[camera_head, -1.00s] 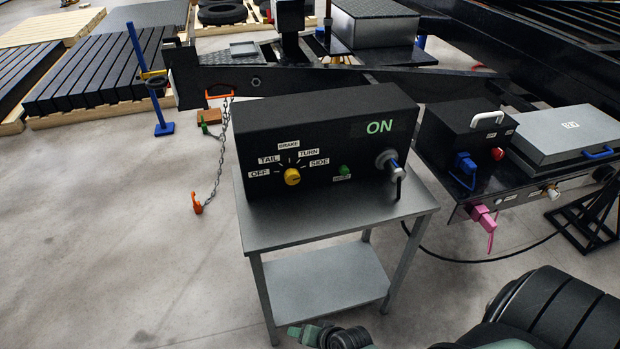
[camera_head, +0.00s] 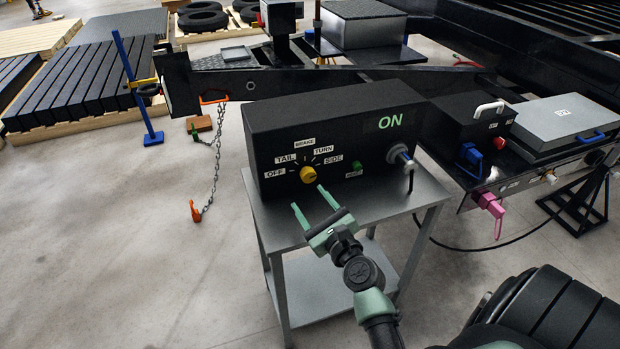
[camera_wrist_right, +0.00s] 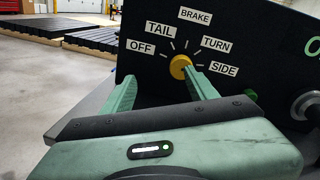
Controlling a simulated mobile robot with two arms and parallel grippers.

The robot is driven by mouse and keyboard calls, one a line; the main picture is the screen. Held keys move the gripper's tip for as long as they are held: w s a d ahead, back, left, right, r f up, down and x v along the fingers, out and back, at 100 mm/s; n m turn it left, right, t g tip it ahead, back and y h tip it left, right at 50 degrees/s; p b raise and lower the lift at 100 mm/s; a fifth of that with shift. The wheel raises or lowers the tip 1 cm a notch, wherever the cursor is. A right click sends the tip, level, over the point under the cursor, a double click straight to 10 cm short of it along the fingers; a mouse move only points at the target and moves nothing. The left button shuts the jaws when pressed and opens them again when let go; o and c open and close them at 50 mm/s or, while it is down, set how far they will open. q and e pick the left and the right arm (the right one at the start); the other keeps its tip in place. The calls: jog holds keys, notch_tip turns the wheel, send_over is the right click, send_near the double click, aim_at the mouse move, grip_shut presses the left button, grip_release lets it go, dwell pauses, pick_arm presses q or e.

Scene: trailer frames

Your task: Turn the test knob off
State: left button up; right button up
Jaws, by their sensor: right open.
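The yellow test knob (camera_head: 308,174) is on the front of a black box (camera_head: 262,146), ringed by the labels OFF, TAIL, BRAKE, TURN and SIDE. I cannot tell which label it points at. The display (camera_head: 390,121) reads ON in green. My right gripper (camera_head: 310,198) is open and empty in front of the knob, its green fingers pointing at the panel. In the right wrist view the knob (camera_wrist_right: 178,64) is just by the tip of the right finger, which covers its lower right edge; the left finger is below OFF. I cannot tell whether they touch. My left gripper is out of view.
A green button (camera_head: 356,166) and a grey connector (camera_head: 400,155) are right of the knob. The box stands on a grey metal table (camera_head: 425,188). A chain (camera_head: 216,165) hangs at the left, and a black trailer frame (camera_head: 215,88) is behind. Open floor is at the left.

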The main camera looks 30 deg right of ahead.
aim_at(310, 177)
jog(key=d+m, duration=0.1)
jog(key=d+m+h, duration=0.1)
jog(key=d+m, duration=0.1)
jog(key=shift+w+m+h, duration=0.25)
jog(key=shift+m+h, duration=0.05)
jog(key=shift+h, duration=0.1)
jog(key=x, duration=0.7)
jog(key=shift+w, duration=0.2)
grip_shut()
